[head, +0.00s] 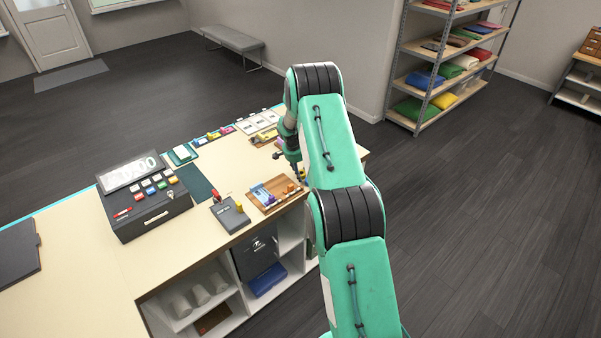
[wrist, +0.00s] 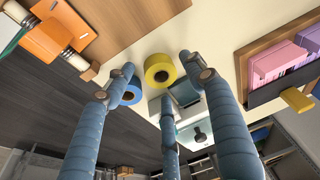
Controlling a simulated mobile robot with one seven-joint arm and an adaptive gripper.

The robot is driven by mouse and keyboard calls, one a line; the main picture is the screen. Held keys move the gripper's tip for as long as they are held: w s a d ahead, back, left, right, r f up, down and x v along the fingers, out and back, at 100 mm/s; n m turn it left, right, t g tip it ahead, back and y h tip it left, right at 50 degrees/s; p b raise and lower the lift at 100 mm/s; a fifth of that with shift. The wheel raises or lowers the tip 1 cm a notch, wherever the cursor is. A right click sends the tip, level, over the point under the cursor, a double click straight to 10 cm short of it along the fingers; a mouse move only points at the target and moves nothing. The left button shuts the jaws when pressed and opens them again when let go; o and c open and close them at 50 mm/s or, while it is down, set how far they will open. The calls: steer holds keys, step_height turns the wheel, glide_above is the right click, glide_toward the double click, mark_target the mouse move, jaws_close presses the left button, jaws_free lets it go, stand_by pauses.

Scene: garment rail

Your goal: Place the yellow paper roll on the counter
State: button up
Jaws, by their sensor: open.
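In the wrist view, the yellow paper roll (wrist: 160,70) shows its round end with a hole, in front of the pale counter top (wrist: 150,45). It lies between the spread blue-grey fingers of my gripper (wrist: 165,90), with gaps visible on both sides. My gripper is open and holds nothing that I can see. A blue roll (wrist: 131,95) is just to the left, partly behind the left finger. In the head view, my gripper (head: 297,170) is low over the right end of the counter (head: 85,235); my arm hides part of that area, and the yellow roll cannot be made out clearly.
A wooden tray (head: 268,205) with small items is close to my gripper. Small goods line the counter's back edge.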

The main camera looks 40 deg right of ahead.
steer(key=b+v, duration=0.1)
steer(key=v, duration=1)
steer(key=shift+r, duration=0.2)
stand_by(0.4)
steer(key=s+a+r+n+t, duration=0.1)
steer(key=s+a+r+n, duration=0.45)
steer(key=a+r, duration=0.85)
steer(key=s+a+r+n+t, duration=0.1)
steer(key=s+a+r+n, duration=0.1)
steer(key=s+a+r, duration=0.95)
steer(key=s+a+r+n+t+y, duration=0.2)
steer(key=s+a+r+n, duration=0.2)
steer(key=s+a+r, duration=0.8)
steer(key=s+a+n, duration=0.2)
steer(key=s+a, duration=0.2)
steer(key=s, duration=0.4)
steer(key=s+a+f+n+t+y, duration=0.1)
steer(key=s+a, duration=0.3)
steer(key=s, duration=0.4)
steer(key=shift+s+f+n, duration=0.2)
steer(key=shift+f+n, duration=0.05)
steer(key=shift+n, duration=0.3)
steer(key=shift+a+f, duration=0.1)
steer(key=shift+f, duration=0.05)
